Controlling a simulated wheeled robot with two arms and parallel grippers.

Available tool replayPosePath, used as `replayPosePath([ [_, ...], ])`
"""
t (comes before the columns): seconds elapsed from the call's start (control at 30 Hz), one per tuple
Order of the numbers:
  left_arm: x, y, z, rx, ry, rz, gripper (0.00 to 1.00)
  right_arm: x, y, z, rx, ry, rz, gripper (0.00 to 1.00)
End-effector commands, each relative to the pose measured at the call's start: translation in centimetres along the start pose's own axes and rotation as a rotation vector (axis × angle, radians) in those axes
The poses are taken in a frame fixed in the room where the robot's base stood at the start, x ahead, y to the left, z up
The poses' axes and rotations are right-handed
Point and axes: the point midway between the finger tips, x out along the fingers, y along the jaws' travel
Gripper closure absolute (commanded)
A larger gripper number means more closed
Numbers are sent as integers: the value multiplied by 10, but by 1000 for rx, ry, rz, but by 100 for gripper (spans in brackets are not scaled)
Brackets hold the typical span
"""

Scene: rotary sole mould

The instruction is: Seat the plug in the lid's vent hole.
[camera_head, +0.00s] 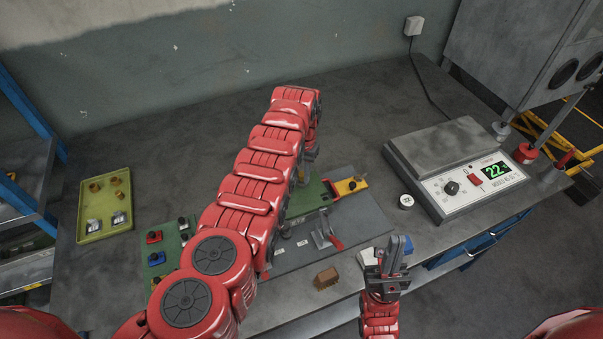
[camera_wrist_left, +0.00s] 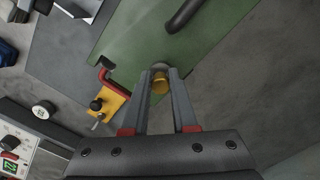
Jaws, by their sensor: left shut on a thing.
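My left gripper (camera_wrist_left: 160,85) is shut on a small brass-coloured plug (camera_wrist_left: 160,82), seen between its fingertips in the left wrist view. The plug is over or at the edge region of a green plate (camera_wrist_left: 135,40), which looks like the lid and carries a dark bar handle (camera_wrist_left: 187,14). A grey round spot shows just beyond the plug; I cannot tell whether it is the vent hole or whether the plug touches it. In the head view my left arm hides the plug and much of the green plate (camera_head: 306,198). My right gripper (camera_head: 398,245) points upward at the front edge; its opening is unclear.
A yellow clamp block (camera_head: 350,186) with a red lever sits beside the green plate. A grey toggle clamp (camera_head: 323,232) and brown block (camera_head: 326,278) are in front. A yellow-green tray (camera_head: 90,233) with brass and metal parts stands left.

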Motion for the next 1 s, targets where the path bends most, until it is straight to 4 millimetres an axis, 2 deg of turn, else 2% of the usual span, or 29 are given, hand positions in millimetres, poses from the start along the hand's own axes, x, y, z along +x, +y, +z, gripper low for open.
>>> replayPosePath([
  [1.0, 11, 0, 0, -1, 0, 0, 100, -10, 0, 2, 0, 0, 0, 100],
])
